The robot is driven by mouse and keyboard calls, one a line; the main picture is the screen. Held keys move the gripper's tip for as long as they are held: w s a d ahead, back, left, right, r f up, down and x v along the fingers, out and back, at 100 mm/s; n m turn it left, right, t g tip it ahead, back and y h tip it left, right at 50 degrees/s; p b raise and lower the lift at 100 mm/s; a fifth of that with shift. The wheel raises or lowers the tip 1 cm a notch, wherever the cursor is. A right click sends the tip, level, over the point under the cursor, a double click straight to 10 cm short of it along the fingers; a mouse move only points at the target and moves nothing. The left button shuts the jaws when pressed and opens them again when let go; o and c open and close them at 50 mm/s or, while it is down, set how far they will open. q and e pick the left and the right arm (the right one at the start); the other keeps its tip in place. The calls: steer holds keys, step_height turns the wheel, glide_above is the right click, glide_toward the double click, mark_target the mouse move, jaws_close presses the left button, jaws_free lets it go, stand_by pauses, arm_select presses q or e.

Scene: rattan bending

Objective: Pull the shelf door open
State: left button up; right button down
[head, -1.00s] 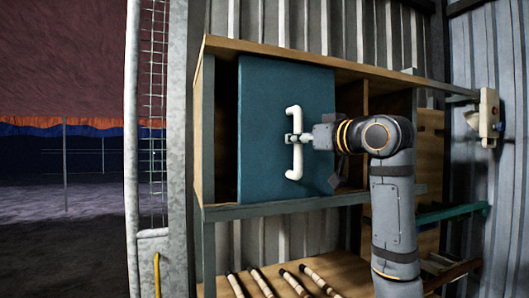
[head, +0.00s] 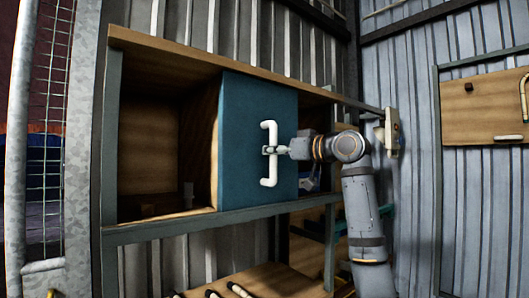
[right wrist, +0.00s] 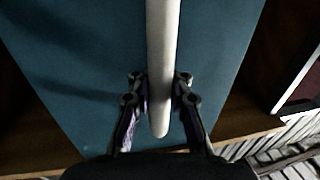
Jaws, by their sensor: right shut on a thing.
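The teal shelf door (head: 240,115) stands in front of the middle of the wooden shelf (head: 200,52). The left compartment beside it is uncovered. The door carries a white upright bar handle (head: 269,178). My right gripper (head: 269,150) reaches in from the right and is shut on the handle around its middle. In the right wrist view, the two fingers (right wrist: 159,85) sit on either side of the white handle (right wrist: 163,35), with the teal door (right wrist: 75,60) behind. My left gripper is not in view.
The left compartment is mostly empty, with a small grey object (head: 188,194) near its right side. Rods (head: 240,290) lie on a lower board. A metal post and mesh stand at left.

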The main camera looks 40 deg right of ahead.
steer(key=c, duration=1.6)
jaws_free()
steer(key=shift+s+d+f, duration=0.1)
steer(key=shift+o, duration=1.3)
steer(key=shift+s+d, duration=0.15)
steer(key=shift+s, duration=0.15)
steer(key=shift+o, duration=0.7)
steer(key=shift+s+d+r, duration=0.1)
steer(key=shift+s+r, duration=0.1)
steer(key=shift+s, duration=0.05)
steer(key=shift+w, duration=0.25)
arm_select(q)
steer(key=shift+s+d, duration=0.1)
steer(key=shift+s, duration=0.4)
arm_select(e)
steer(key=v, duration=1.2)
